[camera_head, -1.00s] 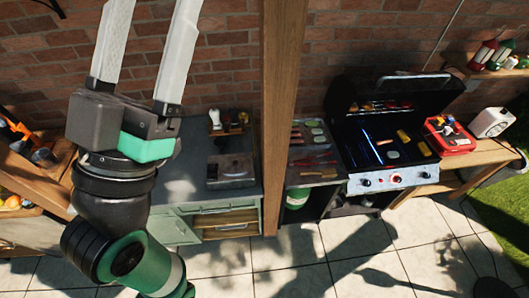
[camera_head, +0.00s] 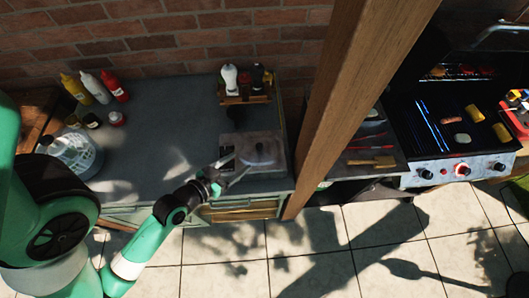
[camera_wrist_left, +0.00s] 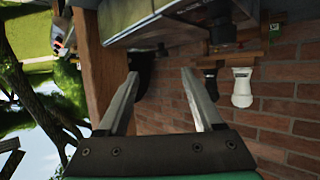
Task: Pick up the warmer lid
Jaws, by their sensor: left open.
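The warmer lid (camera_head: 268,150) is a grey, flat cover with a small knob, on the warmer (camera_head: 229,140) at the right end of the green-grey counter. My left gripper (camera_head: 235,166) is open and empty, with its fingers spread near the warmer's front left side; I cannot tell whether they touch it. In the left wrist view the gripper (camera_wrist_left: 160,72) is open with nothing between the fingertips. A grey metal box, likely the warmer (camera_wrist_left: 165,22), shows past the fingers at the top, and the lid cannot be made out there. My right gripper is not in view.
A white grinder (camera_head: 230,77) and a dark grinder (camera_head: 257,77) stand in a wooden rack behind the warmer. A wooden post (camera_head: 350,100) rises right of it, before the grill (camera_head: 450,125). Sauce bottles (camera_head: 95,87) stand at the left. The counter's middle is clear.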

